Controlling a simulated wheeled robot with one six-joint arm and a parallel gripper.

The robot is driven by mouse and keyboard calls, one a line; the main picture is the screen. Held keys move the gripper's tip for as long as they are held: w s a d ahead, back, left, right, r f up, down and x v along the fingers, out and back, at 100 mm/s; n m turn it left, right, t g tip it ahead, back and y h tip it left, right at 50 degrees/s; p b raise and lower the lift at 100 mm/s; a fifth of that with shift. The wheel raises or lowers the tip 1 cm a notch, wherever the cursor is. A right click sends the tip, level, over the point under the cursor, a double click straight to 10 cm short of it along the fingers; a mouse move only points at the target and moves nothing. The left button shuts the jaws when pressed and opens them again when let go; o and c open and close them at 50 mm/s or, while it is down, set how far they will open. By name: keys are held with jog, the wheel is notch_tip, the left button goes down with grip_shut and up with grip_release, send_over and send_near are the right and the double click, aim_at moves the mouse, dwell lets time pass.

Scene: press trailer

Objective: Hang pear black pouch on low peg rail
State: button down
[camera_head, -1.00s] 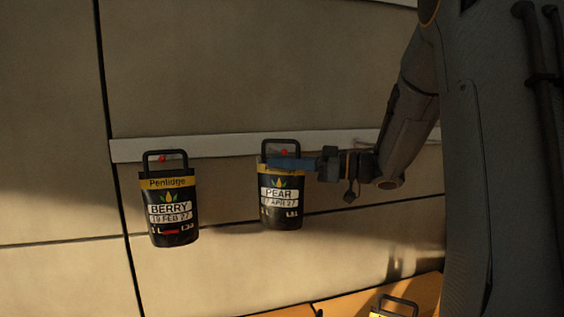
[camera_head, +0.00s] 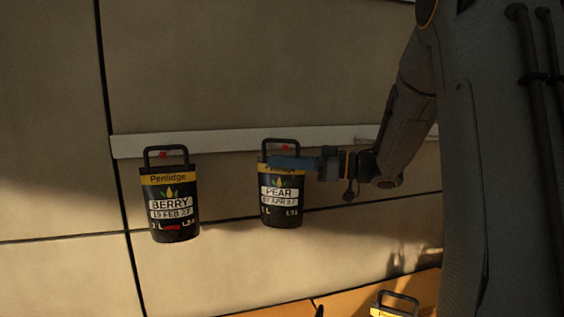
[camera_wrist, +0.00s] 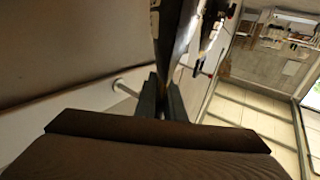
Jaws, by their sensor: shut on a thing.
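The black pear pouch (camera_head: 280,209) has a yellow band, a white PEAR label and a dark loop handle. It hangs upright in front of the low peg rail (camera_head: 230,142). A red peg tip shows inside its handle loop; whether the handle rests on the peg I cannot tell. My gripper (camera_head: 288,163) comes in from the right and is shut on the pouch near its top, below the handle. In the wrist view my gripper's fingers (camera_wrist: 163,100) are closed together on the pouch's thin dark edge. A pale peg (camera_wrist: 124,87) stands out left of them.
A black berry pouch (camera_head: 171,220) hangs on the rail to the left, with a gap between the two. Another pouch's handle (camera_head: 398,296) shows at the bottom right, by an orange surface (camera_head: 345,302). The rail right of my gripper is partly covered by my arm.

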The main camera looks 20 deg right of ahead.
jog(key=shift+r, duration=0.1)
jog(key=c, duration=1.8)
grip_release()
jog(key=shift+c, duration=0.2)
jog(key=shift+o, duration=0.4)
